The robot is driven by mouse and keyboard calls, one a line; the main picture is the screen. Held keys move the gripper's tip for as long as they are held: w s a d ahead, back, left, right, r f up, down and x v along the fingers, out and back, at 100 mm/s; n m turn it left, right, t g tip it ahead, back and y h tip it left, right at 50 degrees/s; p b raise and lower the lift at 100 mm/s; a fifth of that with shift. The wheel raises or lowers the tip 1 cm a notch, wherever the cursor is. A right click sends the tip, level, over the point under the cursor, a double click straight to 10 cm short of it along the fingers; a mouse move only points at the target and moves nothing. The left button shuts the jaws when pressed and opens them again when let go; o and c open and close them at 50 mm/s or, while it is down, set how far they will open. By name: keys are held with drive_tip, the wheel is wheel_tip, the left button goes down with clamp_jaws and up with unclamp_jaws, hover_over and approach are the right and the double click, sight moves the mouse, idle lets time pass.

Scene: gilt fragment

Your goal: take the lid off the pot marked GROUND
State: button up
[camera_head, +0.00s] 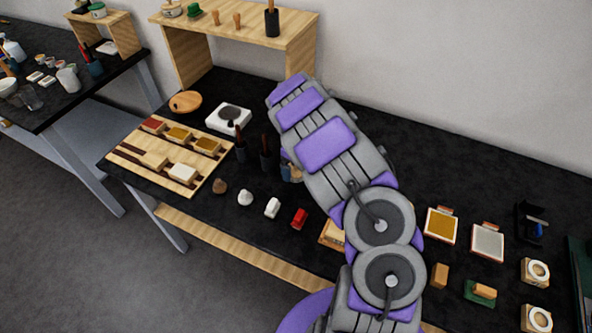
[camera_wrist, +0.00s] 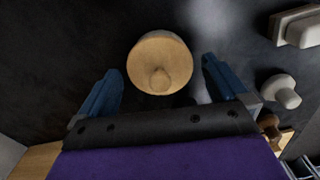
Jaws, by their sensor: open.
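In the wrist view a round, pale wooden lid (camera_wrist: 160,52) with a small knob lies between and a little beyond my gripper's fingertips. My gripper (camera_wrist: 161,70) is open, with one blue finger on each side of the lid and a visible gap at each side. The pot's body under the lid is hidden from this angle, and no GROUND marking can be read. In the head view my arm covers most of this spot, so I cannot make out the pot clearly.
A white lump (camera_wrist: 282,92) and a white block (camera_wrist: 297,28) stand right of the lid. In the head view a wooden pigment tray (camera_head: 130,160), a white hotplate (camera_head: 229,117) and dark tool holders (camera_head: 267,155) are left of my arm. A wooden shelf (camera_head: 290,40) stands behind.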

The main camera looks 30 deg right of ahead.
drive_tip(key=shift+r, duration=0.1)
drive_tip(key=c, duration=1)
